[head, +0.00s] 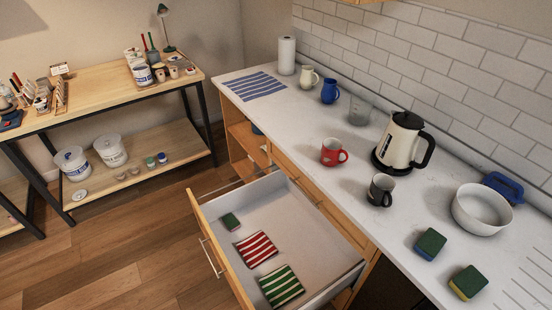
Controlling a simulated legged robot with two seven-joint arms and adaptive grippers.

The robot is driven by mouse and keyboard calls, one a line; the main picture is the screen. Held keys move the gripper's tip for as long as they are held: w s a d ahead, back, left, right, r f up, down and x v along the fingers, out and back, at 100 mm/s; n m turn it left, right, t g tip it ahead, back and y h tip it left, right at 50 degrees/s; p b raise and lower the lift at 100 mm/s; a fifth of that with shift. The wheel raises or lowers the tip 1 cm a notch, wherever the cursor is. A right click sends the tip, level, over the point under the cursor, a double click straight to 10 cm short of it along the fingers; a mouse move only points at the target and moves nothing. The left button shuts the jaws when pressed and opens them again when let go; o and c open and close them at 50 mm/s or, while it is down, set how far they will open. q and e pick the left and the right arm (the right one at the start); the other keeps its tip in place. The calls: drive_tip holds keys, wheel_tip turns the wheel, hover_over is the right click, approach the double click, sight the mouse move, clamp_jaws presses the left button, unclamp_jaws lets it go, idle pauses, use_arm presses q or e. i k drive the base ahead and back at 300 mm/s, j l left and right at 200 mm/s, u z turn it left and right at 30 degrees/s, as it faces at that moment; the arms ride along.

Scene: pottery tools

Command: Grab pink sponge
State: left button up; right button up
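A small sponge (231,221) with a dark green top lies in the open drawer, near its left end. A thin pinkish-red edge seems to show on its side, but it is too small to be certain. Two more green-topped sponges lie on the counter at the lower right: one with a blue side (430,243) and one with a yellow side (467,282). Neither of my grippers is in the head view.
The open drawer (325,214) also holds red-striped (256,249) and green-striped (282,287) cloths. The counter carries a red mug (333,152), a dark mug (381,190), a kettle (401,145) and a white bowl (481,210). A wooden workbench (104,91) stands at left.

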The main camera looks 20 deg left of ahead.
sight(230, 222)
drive_tip(key=k+j+u, duration=0.1)
drive_tip(key=j+u, duration=0.25)
drive_tip(key=j, duration=0.15)
drive_tip(key=j+u, duration=0.35)
drive_tip(key=j, duration=0.15)
drive_tip(key=k, duration=0.05)
